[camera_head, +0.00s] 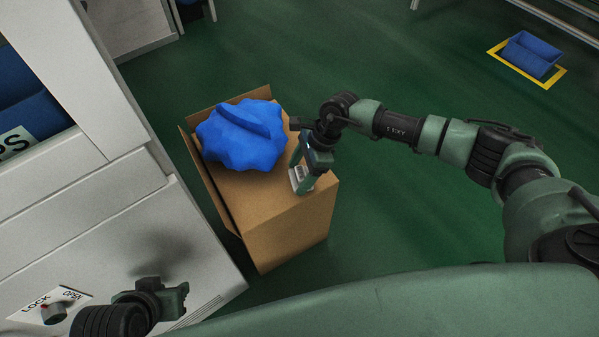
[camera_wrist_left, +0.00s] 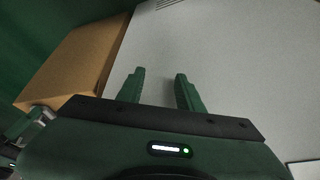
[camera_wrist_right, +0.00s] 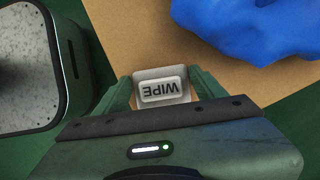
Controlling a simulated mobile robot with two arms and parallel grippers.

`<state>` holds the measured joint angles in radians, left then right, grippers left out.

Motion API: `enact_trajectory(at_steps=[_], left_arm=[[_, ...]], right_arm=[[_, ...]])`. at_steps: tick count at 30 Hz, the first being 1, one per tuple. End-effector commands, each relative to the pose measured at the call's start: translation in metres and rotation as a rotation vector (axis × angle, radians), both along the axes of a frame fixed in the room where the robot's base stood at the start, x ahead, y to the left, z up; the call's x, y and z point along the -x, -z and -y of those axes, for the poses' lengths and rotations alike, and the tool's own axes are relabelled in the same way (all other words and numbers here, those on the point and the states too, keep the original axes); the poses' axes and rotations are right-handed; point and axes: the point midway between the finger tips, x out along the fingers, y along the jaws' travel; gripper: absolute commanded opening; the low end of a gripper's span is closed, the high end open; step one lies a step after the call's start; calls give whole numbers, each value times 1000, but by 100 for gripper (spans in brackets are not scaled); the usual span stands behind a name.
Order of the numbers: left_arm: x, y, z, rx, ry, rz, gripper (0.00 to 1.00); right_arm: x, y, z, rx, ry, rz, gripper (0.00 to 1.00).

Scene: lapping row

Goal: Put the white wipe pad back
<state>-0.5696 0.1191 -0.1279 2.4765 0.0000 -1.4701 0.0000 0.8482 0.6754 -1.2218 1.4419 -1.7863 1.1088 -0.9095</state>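The white wipe pad (camera_wrist_right: 163,88), marked WIPE, sits between the fingers of my right gripper (camera_wrist_right: 160,85) in the right wrist view. Both fingers appear to touch its sides. In the head view the pad (camera_head: 298,180) shows at the fingertips of my right gripper (camera_head: 303,181), over the near right part of the cardboard box top (camera_head: 262,200). I cannot tell whether the pad touches the cardboard. My left gripper (camera_wrist_left: 160,78) is open and empty, with a gap between its fingers, above the pale machine surface (camera_wrist_left: 230,50).
A crumpled blue bundle (camera_head: 235,140) lies on the box, left of my right gripper. A white cabinet (camera_head: 110,215) with a LOCK/OPEN knob (camera_head: 54,312) stands at left. A blue bin (camera_head: 530,54) sits in a yellow floor marking at far right. Green floor between is clear.

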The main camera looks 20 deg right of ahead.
Motion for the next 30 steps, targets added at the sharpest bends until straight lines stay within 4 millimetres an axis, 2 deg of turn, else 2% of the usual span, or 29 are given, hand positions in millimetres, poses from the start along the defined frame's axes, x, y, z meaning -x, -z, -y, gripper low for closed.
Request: enact_trajectory(at_steps=[10,14,18,24,30], left_arm=[[0,0,0,0,0,-1,36],[4,-1,-1,-3,-2,-17,36],[28,3,-8,-24,-9,-120,36],[27,-7,-8,-23,-9,-117,36],[27,-12,-8,-23,-9,-116,36]], right_arm=[[0,0,0,0,0,-1,89],[0,-7,3,0,1,1,89],[0,-26,11,0,2,1,89],[1,-68,28,0,1,3,89],[2,-99,41,1,1,2,89]])
